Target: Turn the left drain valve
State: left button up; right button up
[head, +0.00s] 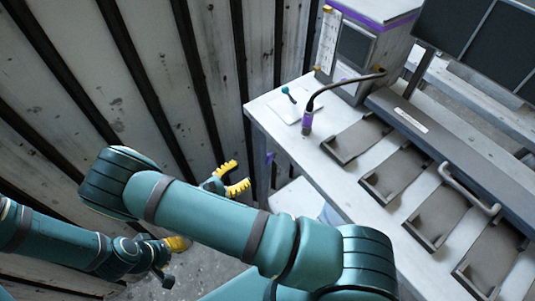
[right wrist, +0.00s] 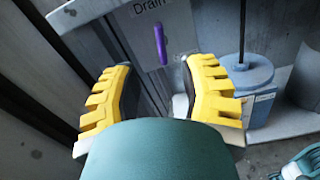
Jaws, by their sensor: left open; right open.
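A purple handle (right wrist: 160,42) hangs upright in front of a panel with a sign reading "Drain" (right wrist: 150,12) in the right wrist view. A small purple part, probably the same handle, shows on the cabinet's side in the head view (head: 270,160). I cannot tell whether this is the left valve. My right gripper (head: 235,178) has yellow toothed fingers, open; in its wrist view (right wrist: 160,95) the handle appears beyond and between the fingertips, apparently untouched. My left gripper (head: 178,244) is low at the left, away from the cabinet, partly hidden by its own wrist.
A white worktop (head: 335,190) with dark trays (head: 400,175) lies at the right. A control box (head: 365,45) and a black hose (head: 345,82) stand on it. A ribbed metal wall (head: 150,75) closes the left. A blue-grey cylinder with a rod (right wrist: 245,82) stands right of the handle.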

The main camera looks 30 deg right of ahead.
aim_at(267, 158)
jog(key=d, duration=0.7)
jog(key=w+d, duration=0.1)
jog(key=d, duration=0.3)
jog(key=shift+d+b, duration=0.15)
jog(key=shift+b, duration=0.15)
grip_shut()
